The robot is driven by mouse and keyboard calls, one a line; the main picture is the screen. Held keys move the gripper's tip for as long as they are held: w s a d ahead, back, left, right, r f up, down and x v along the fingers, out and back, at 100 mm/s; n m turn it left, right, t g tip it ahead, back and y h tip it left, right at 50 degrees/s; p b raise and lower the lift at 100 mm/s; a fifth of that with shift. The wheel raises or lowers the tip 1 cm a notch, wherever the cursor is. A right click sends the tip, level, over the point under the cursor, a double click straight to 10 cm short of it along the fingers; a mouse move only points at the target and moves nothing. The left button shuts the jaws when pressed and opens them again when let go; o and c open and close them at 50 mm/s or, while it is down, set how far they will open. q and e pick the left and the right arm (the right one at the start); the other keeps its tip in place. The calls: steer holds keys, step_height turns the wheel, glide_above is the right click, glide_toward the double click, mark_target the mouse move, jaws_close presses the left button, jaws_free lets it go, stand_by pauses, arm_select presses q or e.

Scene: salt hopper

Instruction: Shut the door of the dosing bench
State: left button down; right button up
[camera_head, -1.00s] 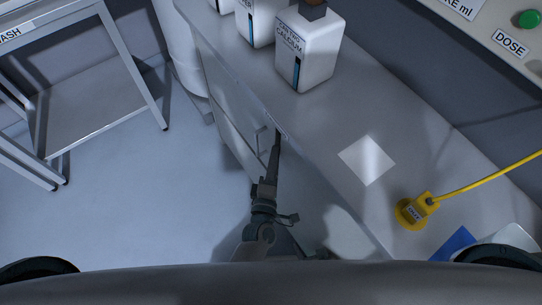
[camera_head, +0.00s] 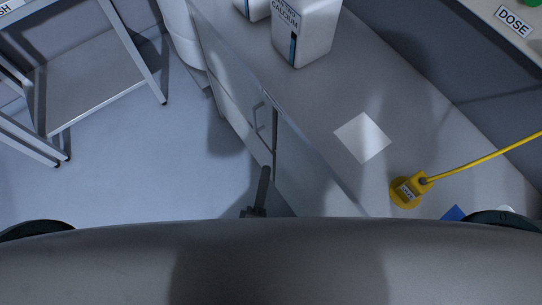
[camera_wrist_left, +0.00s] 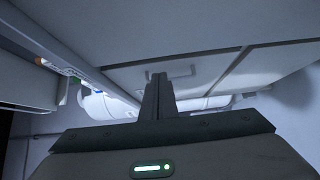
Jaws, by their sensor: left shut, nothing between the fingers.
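The door (camera_head: 235,105) of the dosing bench is a pale grey front panel with a bar handle (camera_head: 258,118). It looks flush or nearly flush with the bench front. A dark line shows at its near edge, and I cannot tell whether a small gap is left. My left gripper (camera_head: 265,170) is shut and empty, just in front of the bench and nearer me than the handle, apparently apart from the door. Its fingers (camera_wrist_left: 158,80) are together in the wrist view. My right gripper is not in view.
The bench top (camera_head: 330,95) carries a calcium container (camera_head: 305,35), a white square (camera_head: 362,137) and a yellow piece (camera_head: 408,190) with a yellow cable. A metal rack (camera_head: 100,80) stands at the left. The floor (camera_head: 150,160) between is clear.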

arm_select(q)
steer(key=s, duration=0.1)
steer(key=s+a, duration=0.1)
steer(key=s, duration=0.1)
steer(key=shift+f, duration=0.1)
stand_by(0.6)
step_height(320, 180, down, 12)
steer(key=a+m+g+h, duration=0.1)
steer(key=a+m+g, duration=0.15)
steer(key=m, duration=0.45)
steer(key=s+a+f+m+g+y, duration=0.1)
steer(key=s+a+f+m+g, duration=0.2)
steer(key=f, duration=0.9)
steer(key=s+a+f+m+g+y, duration=0.1)
steer(key=s+a+f+m+g, duration=0.2)
steer(key=a+f+m+g, duration=0.2)
steer(key=a+f+m, duration=0.3)
steer(key=a+f, duration=0.2)
steer(key=f, duration=0.1)
steer(key=shift+s+a+f+g+y, duration=0.2)
steer(key=shift+a+f+g+y, duration=0.1)
steer(key=shift+f+g, duration=0.1)
